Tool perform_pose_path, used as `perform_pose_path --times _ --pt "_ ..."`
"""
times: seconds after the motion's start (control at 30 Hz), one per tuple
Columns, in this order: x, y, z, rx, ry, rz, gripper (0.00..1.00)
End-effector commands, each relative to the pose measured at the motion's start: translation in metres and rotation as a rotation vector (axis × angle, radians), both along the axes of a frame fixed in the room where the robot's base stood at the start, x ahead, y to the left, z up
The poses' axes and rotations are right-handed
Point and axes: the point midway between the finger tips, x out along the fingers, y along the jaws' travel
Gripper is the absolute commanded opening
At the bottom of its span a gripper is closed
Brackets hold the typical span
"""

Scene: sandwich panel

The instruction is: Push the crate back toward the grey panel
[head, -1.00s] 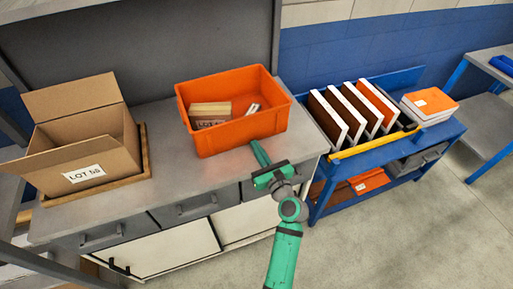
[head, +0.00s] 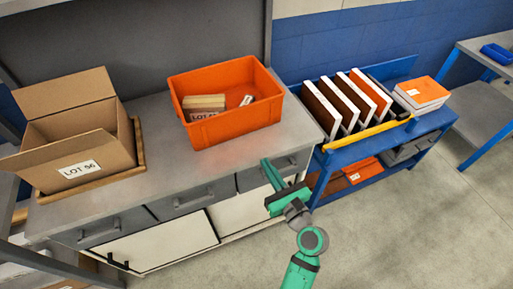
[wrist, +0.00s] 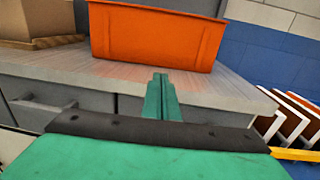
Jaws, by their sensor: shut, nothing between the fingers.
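The orange crate (head: 238,128) stands upright on the grey bench top (head: 135,200), with a small gap between its back and the grey panel (head: 150,45) behind it. It holds a tan block (head: 203,102) and a small white-labelled item (head: 246,100). My gripper (head: 266,163) is shut and empty, in front of the crate near the bench's front edge, and apart from it. In the wrist view, the closed fingers (wrist: 160,78) point at the lower front wall of the crate (wrist: 150,35), with bench top showing between.
An open cardboard box (head: 75,155) sits on a wooden tray (head: 140,150) left of the crate. A blue cart (head: 345,155) with upright panels (head: 340,105) and an orange-topped stack (head: 422,92) stands to the right. Bench top is clear between box and crate.

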Motion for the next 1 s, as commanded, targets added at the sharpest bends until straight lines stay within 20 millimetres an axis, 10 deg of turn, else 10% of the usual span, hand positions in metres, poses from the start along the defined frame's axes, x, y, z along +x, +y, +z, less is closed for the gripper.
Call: perform_pose_path --times 0.47,1.0 --pt "0.002 0.021 0.03 0.0 -0.003 -0.017 0.0" --pt "0.089 0.051 0.031 0.0 -0.004 -0.021 0.0"
